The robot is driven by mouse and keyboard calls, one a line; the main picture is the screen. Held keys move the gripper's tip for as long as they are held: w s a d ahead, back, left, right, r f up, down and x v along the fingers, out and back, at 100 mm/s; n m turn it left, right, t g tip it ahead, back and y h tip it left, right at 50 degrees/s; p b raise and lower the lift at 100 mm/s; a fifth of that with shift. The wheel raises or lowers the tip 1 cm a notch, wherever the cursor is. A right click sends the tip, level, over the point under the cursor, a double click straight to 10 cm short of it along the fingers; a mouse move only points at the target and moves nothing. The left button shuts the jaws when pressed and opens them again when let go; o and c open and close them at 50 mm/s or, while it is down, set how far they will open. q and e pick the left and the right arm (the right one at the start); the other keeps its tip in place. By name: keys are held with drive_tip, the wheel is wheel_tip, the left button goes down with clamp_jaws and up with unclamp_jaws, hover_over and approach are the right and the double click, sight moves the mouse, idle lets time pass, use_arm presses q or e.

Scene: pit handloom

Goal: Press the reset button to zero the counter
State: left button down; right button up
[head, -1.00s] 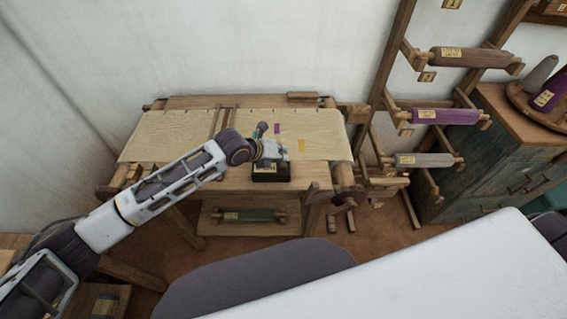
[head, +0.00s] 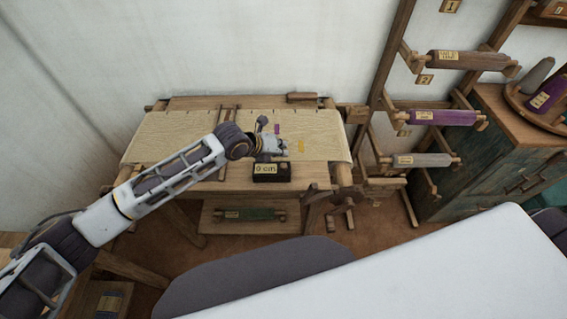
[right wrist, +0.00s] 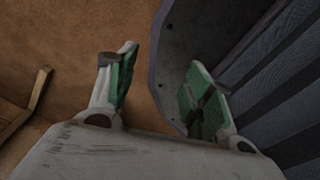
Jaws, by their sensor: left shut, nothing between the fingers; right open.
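The counter (head: 271,172) is a small dark box on the front of the loom's wooden table. Its yellow label reads "0 cm". My left gripper (head: 284,146) is shut and empty, just above and behind the counter's top. It hides the reset button, and I cannot tell whether the fingers touch it. My right gripper (right wrist: 160,92) shows in the right wrist view, open and empty, above brown floor and beside a dark grey panel.
Cream cloth (head: 180,135) covers the loom top, with a purple tag and a yellow tag (head: 301,146) on it. A rack with a purple roll (head: 440,117) and a teal cabinet (head: 465,165) stand to the right. A green roll (head: 250,214) lies on the lower shelf.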

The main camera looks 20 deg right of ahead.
use_arm(q)
drive_tip(key=shift+r+p, duration=0.45)
drive_tip(key=shift+r, duration=0.35)
use_arm(e)
drive_tip(key=shift+d+r, duration=0.3)
drive_tip(key=shift+d, duration=0.2)
drive_tip(key=shift+d+r, duration=0.3)
drive_tip(key=shift+d, duration=0.2)
drive_tip(key=shift+a, duration=0.1)
drive_tip(key=shift+a, duration=0.9)
drive_tip(key=shift+d, duration=0.1)
